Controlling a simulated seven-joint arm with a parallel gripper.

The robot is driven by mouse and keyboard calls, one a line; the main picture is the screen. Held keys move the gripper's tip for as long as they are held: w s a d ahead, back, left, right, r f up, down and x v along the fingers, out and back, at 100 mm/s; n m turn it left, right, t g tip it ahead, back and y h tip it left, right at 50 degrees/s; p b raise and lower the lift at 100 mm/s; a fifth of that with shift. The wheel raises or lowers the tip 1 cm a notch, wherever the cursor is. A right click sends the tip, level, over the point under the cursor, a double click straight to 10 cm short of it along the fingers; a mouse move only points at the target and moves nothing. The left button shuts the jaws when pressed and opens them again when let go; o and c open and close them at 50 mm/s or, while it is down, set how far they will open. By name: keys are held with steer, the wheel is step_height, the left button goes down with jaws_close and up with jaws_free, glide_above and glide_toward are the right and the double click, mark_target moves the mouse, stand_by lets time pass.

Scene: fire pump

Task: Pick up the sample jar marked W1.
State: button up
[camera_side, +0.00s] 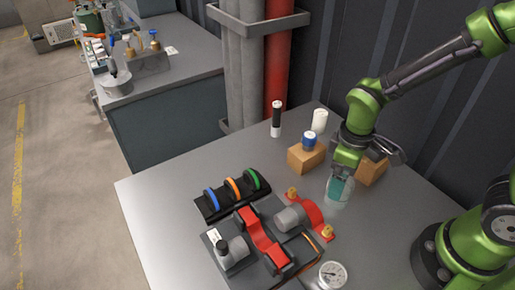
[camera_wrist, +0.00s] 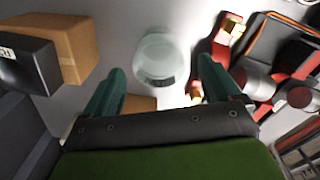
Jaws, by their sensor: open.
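A clear, pale glass jar (camera_side: 333,203) stands on the grey table below my gripper (camera_side: 342,186). It also shows in the wrist view (camera_wrist: 158,50), with a dark band on its near side. I cannot read any mark on it, so I cannot tell if it is W1. My gripper is open, its teal fingers pointing down at the jar; in the wrist view the fingertips (camera_wrist: 162,70) lie to either side of the jar's near part. I cannot tell whether they touch it. In the side view the fingers hide part of the jar.
A blue-capped jar (camera_side: 309,141) is at a wooden block (camera_side: 305,158), with a white cylinder (camera_side: 319,121) behind. Another block (camera_side: 371,170) is beside my wrist. Red-and-grey pump parts (camera_side: 262,236), a ring rack (camera_side: 232,193) and a gauge (camera_side: 332,275) lie nearby.

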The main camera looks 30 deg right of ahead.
step_height(320, 180, down, 4)
steer(key=shift+s+d+r, duration=0.1)
steer(key=shift+r, duration=0.1)
steer(key=c, duration=1.1)
